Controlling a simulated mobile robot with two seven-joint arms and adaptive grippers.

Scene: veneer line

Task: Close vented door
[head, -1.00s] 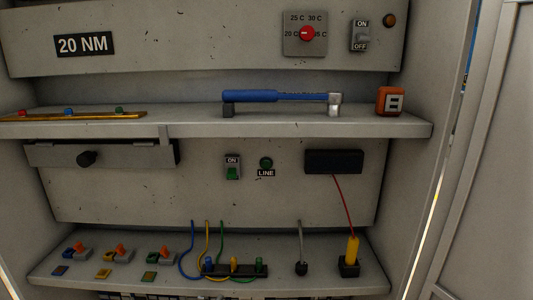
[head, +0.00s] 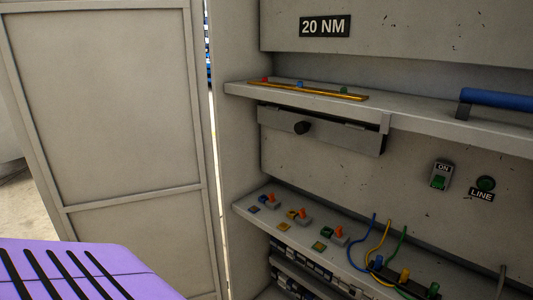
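A purple panel with several dark slots (head: 75,270) shows in the lower left corner of the head view. It looks like the vented door, but the frame edge cuts it off, so I cannot tell how far it is open. A tall plain grey cabinet door (head: 110,105) stands open on the left side of the cabinet; no vents show on it. Neither of my grippers is in view.
The grey cabinet's upper shelf (head: 420,122) holds a blue-handled tool (head: 495,99) and a yellow strip (head: 310,90).

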